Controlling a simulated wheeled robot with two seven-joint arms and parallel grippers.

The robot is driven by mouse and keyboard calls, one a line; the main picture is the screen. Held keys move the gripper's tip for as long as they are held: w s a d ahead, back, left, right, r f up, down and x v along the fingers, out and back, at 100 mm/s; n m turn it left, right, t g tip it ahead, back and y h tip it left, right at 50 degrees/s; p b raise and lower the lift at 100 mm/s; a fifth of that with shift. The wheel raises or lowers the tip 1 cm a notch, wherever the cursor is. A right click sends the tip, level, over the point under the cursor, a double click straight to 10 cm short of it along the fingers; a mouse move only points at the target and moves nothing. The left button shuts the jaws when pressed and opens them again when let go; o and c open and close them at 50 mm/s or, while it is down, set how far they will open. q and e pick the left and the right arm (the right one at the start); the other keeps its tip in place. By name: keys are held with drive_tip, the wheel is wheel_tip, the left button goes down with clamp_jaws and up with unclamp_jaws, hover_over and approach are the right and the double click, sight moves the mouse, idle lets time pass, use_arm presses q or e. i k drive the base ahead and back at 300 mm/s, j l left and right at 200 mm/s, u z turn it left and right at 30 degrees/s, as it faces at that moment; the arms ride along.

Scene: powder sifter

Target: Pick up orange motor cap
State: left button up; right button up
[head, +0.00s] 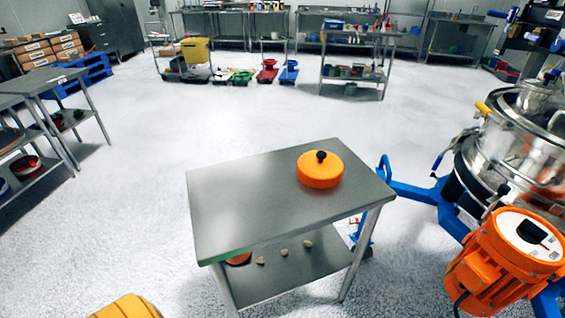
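The orange motor cap (320,174), a round shallow orange cap with a black knob on top, sits on the steel table (245,206) near its right far corner. Nothing touches the cap from above. Neither of my grippers is in view.
A steel sifter (530,130) with an orange motor (505,262) and blue frame stands to the right. The table's lower shelf (290,272) holds a few small items. A yellow-orange object (127,307) is cut off at bottom left. Another steel table (45,80) stands left. The floor between is clear.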

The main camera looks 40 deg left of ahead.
sight(317, 168)
drive_tip(key=u, duration=0.9)
drive_tip(key=i+l+u, duration=0.2)
drive_tip(key=l+u, duration=0.15)
